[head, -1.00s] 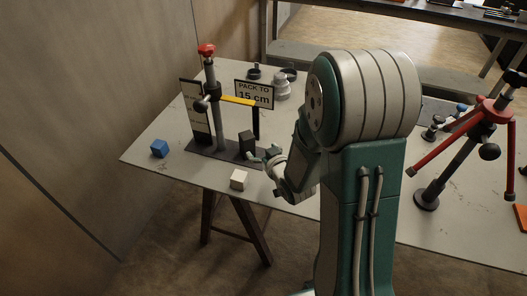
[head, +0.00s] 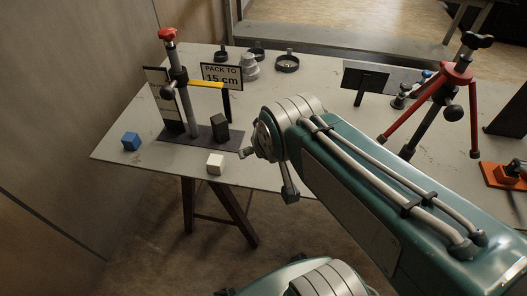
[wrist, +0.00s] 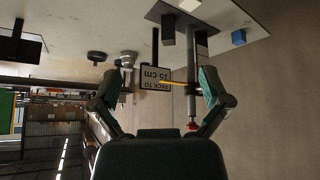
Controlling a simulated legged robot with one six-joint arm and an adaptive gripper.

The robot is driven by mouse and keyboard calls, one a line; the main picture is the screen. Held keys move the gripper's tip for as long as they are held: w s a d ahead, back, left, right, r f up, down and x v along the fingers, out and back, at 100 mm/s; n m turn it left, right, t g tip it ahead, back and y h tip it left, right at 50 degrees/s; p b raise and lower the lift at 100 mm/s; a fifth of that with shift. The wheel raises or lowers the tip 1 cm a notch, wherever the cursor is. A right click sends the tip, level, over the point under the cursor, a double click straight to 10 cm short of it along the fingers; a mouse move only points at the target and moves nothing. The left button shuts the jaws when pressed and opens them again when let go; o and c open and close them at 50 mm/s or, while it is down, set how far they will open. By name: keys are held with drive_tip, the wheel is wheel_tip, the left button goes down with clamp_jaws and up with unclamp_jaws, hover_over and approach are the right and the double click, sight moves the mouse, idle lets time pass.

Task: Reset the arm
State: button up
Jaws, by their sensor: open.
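My green-and-grey arm reaches up from the lower right of the head view. My gripper (head: 268,174) is at the table's near edge, right of the white cube. In the wrist view my gripper (wrist: 160,76) has its two fingers wide apart with nothing between them held. That view is upside down. Beyond the fingers it shows the "PACK TO 15 cm" sign (wrist: 157,77) and a gauge stand with a yellow pointer (wrist: 172,83).
On the table (head: 120,143) are the red-topped gauge stand (head: 187,105), a dark block (head: 219,128), a blue cube (head: 131,141), a white cube (head: 215,163) and several round metal parts behind. A red tripod (head: 452,78) stands right. A wall is at left.

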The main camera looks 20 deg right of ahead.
drive_tip(key=shift+g, duration=0.6)
drive_tip(key=s, duration=0.3)
drive_tip(key=s+a+r, duration=0.1)
drive_tip(key=s, duration=0.1)
drive_tip(key=shift+s, duration=0.1)
drive_tip(key=shift+o, duration=0.2)
idle(0.5)
